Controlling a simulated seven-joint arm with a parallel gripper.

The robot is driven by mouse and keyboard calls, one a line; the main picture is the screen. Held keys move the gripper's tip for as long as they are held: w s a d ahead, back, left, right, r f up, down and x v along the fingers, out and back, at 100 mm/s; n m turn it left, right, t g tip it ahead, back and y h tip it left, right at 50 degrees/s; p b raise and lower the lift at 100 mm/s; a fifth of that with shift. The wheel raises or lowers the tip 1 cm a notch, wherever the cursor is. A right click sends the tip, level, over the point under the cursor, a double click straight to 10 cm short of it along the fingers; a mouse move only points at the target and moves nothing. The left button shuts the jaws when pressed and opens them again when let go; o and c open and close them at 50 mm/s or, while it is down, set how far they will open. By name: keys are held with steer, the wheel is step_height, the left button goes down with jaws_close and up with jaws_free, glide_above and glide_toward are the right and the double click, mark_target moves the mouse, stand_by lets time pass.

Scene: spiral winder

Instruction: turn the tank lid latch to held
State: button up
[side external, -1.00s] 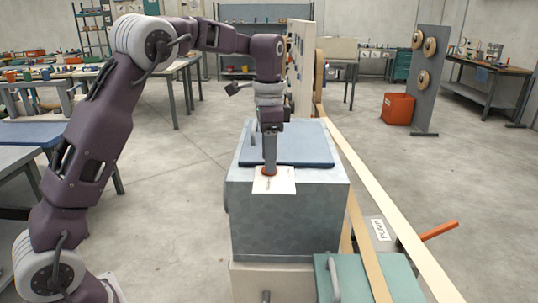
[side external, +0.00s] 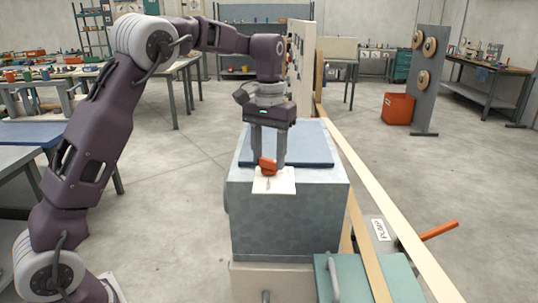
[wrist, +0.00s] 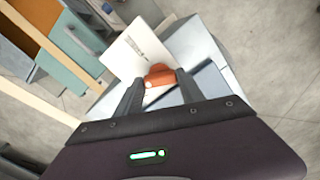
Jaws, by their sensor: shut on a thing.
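The tank (side external: 290,215) is a grey box with a blue lid (side external: 308,150) on top. The orange latch (side external: 268,166) stands at the near edge of the tank top, on a white marked plate (side external: 286,183); the marks are too small to read. My gripper (side external: 268,161) points down from above, one finger on each side of the latch, shut on it. In the wrist view the latch (wrist: 160,74) sits between the two dark fingertips, with the white plate (wrist: 131,50) beyond it. Which mark the latch points to I cannot tell.
A teal box (side external: 350,280) with a grey handle stands in front of the tank at the right. Pale rails (side external: 390,220) run along the tank's right side, with a "PUMP" label (side external: 380,230) and an orange lever (side external: 438,230).

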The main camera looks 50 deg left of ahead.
mark_target(269, 159)
steer(key=n, duration=0.5)
steer(key=shift+n, duration=0.4)
stand_by(0.3)
steer(key=o, duration=1.4)
steer(key=shift+c, duration=0.2)
step_height(269, 159, up, 7)
steer(key=shift+f, duration=0.1)
steer(key=shift+r, duration=0.2)
